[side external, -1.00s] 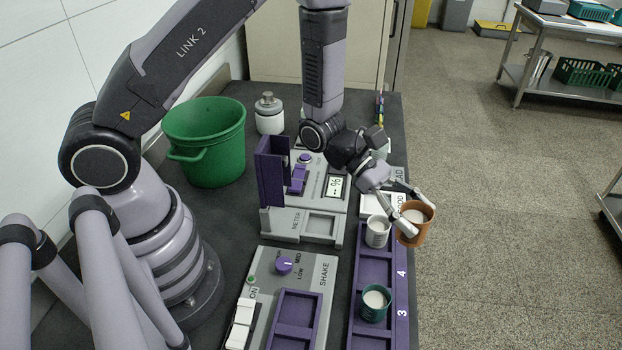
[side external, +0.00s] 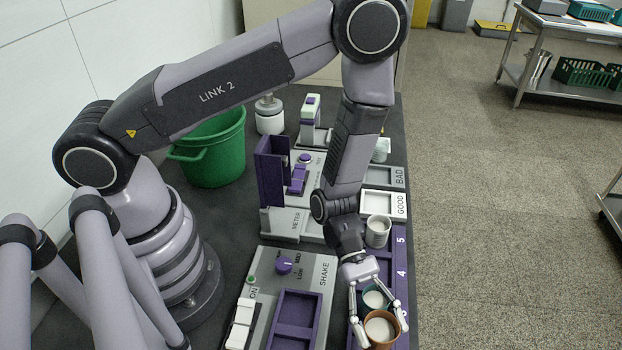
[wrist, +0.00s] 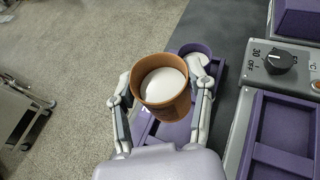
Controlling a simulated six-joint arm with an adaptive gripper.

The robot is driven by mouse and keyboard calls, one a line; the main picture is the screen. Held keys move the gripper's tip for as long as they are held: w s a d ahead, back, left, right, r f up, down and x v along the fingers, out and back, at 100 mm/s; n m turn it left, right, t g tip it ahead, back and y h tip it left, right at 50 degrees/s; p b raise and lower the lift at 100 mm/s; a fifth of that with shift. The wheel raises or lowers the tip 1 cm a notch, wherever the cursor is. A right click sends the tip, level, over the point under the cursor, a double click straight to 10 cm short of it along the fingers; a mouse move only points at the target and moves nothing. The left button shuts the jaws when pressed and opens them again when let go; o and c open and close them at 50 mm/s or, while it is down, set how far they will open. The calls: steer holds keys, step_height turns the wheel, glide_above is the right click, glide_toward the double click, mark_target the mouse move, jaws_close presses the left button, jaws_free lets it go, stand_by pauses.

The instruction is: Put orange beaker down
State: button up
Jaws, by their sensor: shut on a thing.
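The orange beaker (side external: 381,331) holds white contents and is roughly upright. My gripper (side external: 380,326) is shut on it, one finger on each side. In the wrist view the orange beaker (wrist: 163,92) sits between the fingers, over the purple rack. The purple numbered rack (side external: 398,262) runs along the table's right edge. A teal beaker (side external: 374,298) stands in the rack just behind the orange one in the side view. A purple beaker (wrist: 196,53) stands at the rack's far end in the wrist view. I cannot tell whether the orange beaker's base touches the rack.
A white beaker (side external: 378,229) stands by position 5. GOOD (side external: 383,203) and BAD (side external: 391,177) trays lie beyond. The shaker (side external: 322,273) with its empty purple holder is left of the rack. A meter (side external: 291,222) and a green bucket (side external: 214,150) stand farther back.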

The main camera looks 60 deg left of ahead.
mark_target(373, 346)
step_height(373, 346, down, 7)
steer(key=shift+r, duration=0.15)
steer(key=shift+f, duration=0.2)
steer(key=o, duration=1.2)
steer(key=shift+c, duration=0.2)
steer(key=v, duration=1.4)
steer(key=s+a+r+m+y, duration=0.1)
steer(key=a+r+m+y, duration=0.1)
steer(key=r, duration=0.6)
steer(key=s+a+r+m+t+y, duration=0.1)
steer(key=s+a+r+m+y, duration=0.1)
steer(key=a+r+m, duration=0.3)
steer(key=s+a+r+m+t+y, duration=0.1)
steer(key=s+a+r+m+y, duration=0.1)
steer(key=r, duration=1)
steer(key=a+m+y, duration=0.1)
steer(key=m+y, duration=0.1)
steer(key=m, duration=0.1)
steer(key=shift+a, duration=0.25)
steer(key=shift+o, duration=0.3)
steer(key=s+a+r+m+t+y, duration=0.3)
steer(key=s+a+r+t+y, duration=0.2)
steer(key=a+r+t, duration=0.2)
steer(key=shift+s+a+r, duration=0.25)
steer(key=shift+s+a, duration=0.1)
steer(key=shift+a, duration=0.55)
